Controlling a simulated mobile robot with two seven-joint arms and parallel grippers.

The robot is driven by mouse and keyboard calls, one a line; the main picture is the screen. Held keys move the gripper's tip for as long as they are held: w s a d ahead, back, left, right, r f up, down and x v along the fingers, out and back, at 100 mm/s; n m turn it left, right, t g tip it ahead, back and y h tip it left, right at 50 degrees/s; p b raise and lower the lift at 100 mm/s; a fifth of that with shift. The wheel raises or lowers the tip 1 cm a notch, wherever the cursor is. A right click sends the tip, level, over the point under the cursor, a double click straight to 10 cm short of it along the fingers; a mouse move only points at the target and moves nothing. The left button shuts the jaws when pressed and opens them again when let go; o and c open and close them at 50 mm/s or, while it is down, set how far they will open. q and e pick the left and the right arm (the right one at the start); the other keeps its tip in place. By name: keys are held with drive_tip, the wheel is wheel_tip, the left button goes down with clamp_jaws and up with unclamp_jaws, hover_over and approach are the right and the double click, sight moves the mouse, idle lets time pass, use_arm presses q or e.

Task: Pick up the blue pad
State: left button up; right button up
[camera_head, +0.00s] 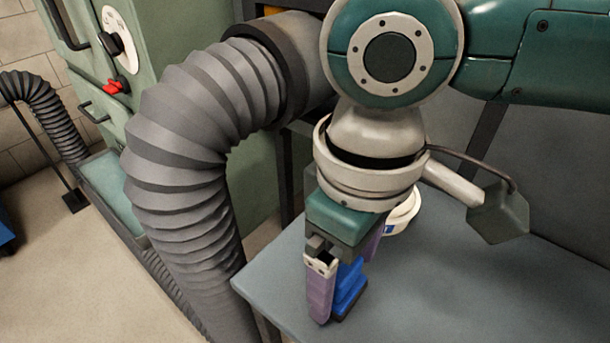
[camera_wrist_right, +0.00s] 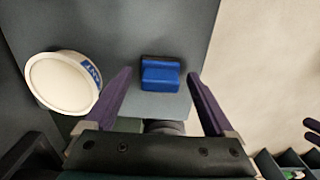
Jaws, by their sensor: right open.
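The blue pad (camera_head: 350,287) lies on the grey table near its front left edge, a blue block with a dark base, partly hidden by a finger in the head view. In the right wrist view the pad (camera_wrist_right: 160,76) shows whole, between the fingertips and apart from both. My right gripper (camera_head: 340,292) points down at the pad with its purple fingers open and nothing held. Its fingers (camera_wrist_right: 159,78) stand left and right of the pad in the wrist view.
A round white tub (camera_wrist_right: 62,83) with a blue label stands on the table (camera_head: 480,290) left of the gripper in the wrist view. A thick grey ribbed duct (camera_head: 180,160) bends down beside the table's left side. A green cabinet (camera_head: 165,45) stands behind. The table's right part is clear.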

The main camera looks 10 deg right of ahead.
sight(347, 269)
clamp_jaws()
idle(0.6)
wheel_tip(347, 269, up, 20)
drive_tip(key=p, duration=0.6)
drive_tip(key=c, duration=0.6)
unclamp_jaws()
drive_tip(key=c, duration=0.7)
